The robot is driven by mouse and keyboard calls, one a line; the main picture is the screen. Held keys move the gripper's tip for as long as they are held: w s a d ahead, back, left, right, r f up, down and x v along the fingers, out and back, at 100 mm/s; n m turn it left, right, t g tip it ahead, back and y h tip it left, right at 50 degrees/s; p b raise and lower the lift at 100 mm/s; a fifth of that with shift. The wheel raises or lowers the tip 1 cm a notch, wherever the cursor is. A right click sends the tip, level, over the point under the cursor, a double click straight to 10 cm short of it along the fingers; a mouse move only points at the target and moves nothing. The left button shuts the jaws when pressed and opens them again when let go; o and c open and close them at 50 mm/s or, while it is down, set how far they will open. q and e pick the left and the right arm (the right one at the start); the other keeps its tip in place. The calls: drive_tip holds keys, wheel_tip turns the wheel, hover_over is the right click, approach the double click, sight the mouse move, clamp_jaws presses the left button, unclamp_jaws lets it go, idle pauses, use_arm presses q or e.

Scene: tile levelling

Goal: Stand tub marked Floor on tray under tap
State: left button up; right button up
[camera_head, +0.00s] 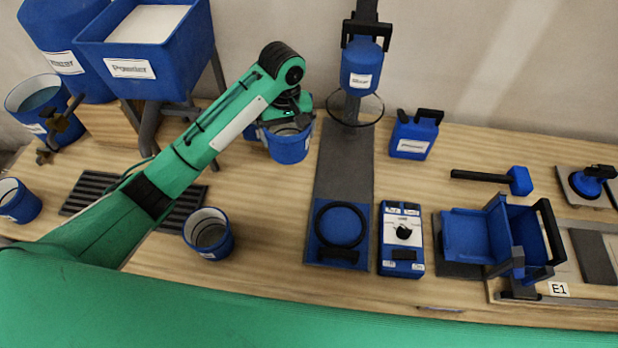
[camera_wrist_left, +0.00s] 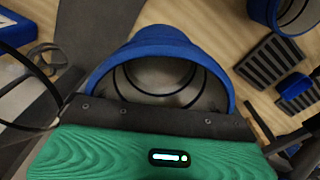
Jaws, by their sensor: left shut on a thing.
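My left gripper (camera_head: 286,112) is shut on the rim of a blue tub (camera_head: 289,148), held near the middle of the bench beside the grey stand. In the left wrist view the gripper (camera_wrist_left: 155,118) spans the near side of this tub (camera_wrist_left: 160,42), whose dark inside faces the camera. Its label is too small to read. A dark slatted tray (camera_head: 92,186) lies on the bench at left, partly hidden by my left arm; it also shows in the left wrist view (camera_wrist_left: 272,72). A tap (camera_head: 64,120) is at the far left. My right gripper is not in view.
Other tubs stand at the left edge (camera_head: 18,202), near the tap (camera_head: 34,98) and at front (camera_head: 208,236). A blue hopper on legs (camera_head: 150,45) stands behind the tray. A stand (camera_head: 345,170) with a ring, a control box (camera_head: 401,240) and a mallet (camera_head: 520,181) are right.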

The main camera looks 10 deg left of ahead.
use_arm(q)
wheel_tip(320, 180, down, 18)
drive_tip(key=shift+f+b, duration=0.15)
drive_tip(key=shift+b, duration=0.15)
drive_tip(key=shift+f, duration=0.1)
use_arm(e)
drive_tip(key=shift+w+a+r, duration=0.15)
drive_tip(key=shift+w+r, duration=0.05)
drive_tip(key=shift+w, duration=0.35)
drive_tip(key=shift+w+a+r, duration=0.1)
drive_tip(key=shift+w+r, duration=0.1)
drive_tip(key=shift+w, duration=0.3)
use_arm(q)
drive_tip(key=o, duration=0.6)
drive_tip(key=shift+f, duration=0.1)
drive_tip(key=shift+o, duration=0.4)
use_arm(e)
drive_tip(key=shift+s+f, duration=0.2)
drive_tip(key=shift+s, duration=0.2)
